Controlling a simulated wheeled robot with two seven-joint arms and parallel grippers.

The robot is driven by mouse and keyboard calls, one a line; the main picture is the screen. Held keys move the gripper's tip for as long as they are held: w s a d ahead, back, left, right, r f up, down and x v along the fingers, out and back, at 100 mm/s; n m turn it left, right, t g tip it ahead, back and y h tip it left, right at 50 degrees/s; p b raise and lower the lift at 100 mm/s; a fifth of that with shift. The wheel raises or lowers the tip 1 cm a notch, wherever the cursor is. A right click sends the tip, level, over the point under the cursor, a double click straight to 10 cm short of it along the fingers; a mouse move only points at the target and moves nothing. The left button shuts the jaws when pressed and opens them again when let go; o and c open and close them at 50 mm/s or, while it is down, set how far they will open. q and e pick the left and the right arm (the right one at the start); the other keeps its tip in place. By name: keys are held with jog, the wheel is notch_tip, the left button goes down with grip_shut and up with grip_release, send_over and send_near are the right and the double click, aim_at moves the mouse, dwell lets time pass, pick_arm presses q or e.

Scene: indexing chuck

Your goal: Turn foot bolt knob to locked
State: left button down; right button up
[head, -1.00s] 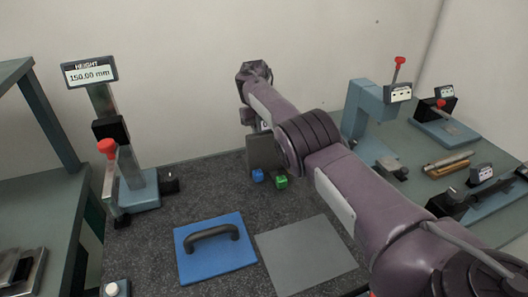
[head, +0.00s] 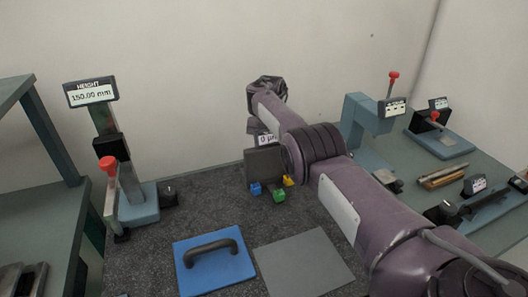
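A dark grey upright block (head: 264,163) stands at the back of the speckled bench, with a small display reading 0 µm (head: 267,139) above it. At its foot sit small blue (head: 255,189), green (head: 279,196) and yellow (head: 289,181) pieces; I cannot tell whether one is the foot bolt knob. My purple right arm reaches in from the lower right and bends down behind the block's top. It covers the area right of the block. No fingertips of my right gripper show. My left gripper is out of the picture.
A height gauge (head: 92,93) reading 150.00 mm, with a red knob, stands at left. A blue plate with a black handle (head: 214,262) and a bare grey plate (head: 305,264) lie in front. Blue-grey instruments (head: 369,112) crowd the right bench. The wall is close behind.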

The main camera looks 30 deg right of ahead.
jog(key=shift+r, duration=0.1)
dwell(0.4)
jog(key=o, duration=0.7)
